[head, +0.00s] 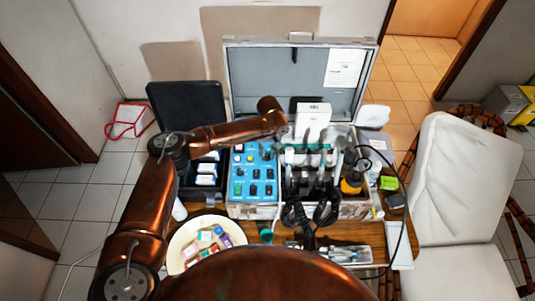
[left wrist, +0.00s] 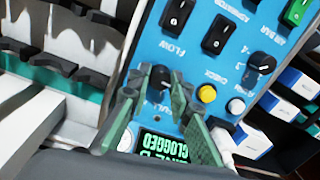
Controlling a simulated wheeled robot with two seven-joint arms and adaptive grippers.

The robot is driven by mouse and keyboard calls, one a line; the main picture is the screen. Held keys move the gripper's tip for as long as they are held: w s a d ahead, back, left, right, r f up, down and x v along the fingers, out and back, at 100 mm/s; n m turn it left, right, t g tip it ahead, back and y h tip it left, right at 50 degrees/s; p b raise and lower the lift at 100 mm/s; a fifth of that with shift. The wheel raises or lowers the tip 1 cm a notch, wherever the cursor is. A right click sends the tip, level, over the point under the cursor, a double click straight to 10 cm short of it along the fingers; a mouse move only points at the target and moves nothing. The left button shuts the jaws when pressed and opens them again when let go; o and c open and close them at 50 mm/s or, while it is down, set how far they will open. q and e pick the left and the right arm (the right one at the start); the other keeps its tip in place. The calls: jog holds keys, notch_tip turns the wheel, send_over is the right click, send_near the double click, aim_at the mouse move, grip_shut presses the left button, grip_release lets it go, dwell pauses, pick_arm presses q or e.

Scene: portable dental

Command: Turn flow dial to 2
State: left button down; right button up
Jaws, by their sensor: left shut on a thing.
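The blue control panel (head: 240,186) sits in the open grey case in the head view. It fills the left wrist view (left wrist: 210,60), its lettering upside down. My left gripper (left wrist: 168,88) has its green-padded fingers on either side of a small black dial (left wrist: 160,78), next to the FLOW label, and is shut on it. The fingers partly hide the dial and its numbers, so I cannot read its setting. In the head view my left gripper (head: 284,132) is over the panel's upper right, its fingertips hard to make out.
Another black dial (left wrist: 262,62), a yellow button (left wrist: 206,93) and a green display (left wrist: 165,148) reading LINE CLOGGED are close by. A round plate (head: 178,247) with colourful items is at the front left.

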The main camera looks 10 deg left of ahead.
pick_arm(q)
jog(key=m+p, duration=0.1)
jog(key=p, duration=0.1)
jog(key=m+p, duration=0.2)
jog(key=shift+s+r+p, duration=0.1)
jog(key=shift+r+p, duration=0.15)
jog(key=shift+p, duration=0.05)
jog(key=shift+f+m+p, duration=0.1)
jog(key=shift+m+p, duration=0.55)
jog(key=shift+m, duration=0.35)
jog(key=m+p, duration=0.1)
jog(key=m, duration=0.2)
jog(key=shift+m+p, duration=0.3)
jog(key=shift+p, duration=0.1)
jog(key=m+p, duration=0.1)
jog(key=m, duration=0.1)
jog(key=shift+m+t, duration=0.3)
jog(key=shift+m, duration=0.1)
jog(key=m+p, duration=0.1)
jog(key=m, duration=0.3)
jog(key=m+p, duration=0.1)
jog(key=m, duration=0.3)
jog(key=shift+t, duration=0.3)
jog(key=shift+f+m+p, duration=0.1)
jog(key=shift+m+p, duration=0.25)
jog(key=shift+m, duration=1.55)
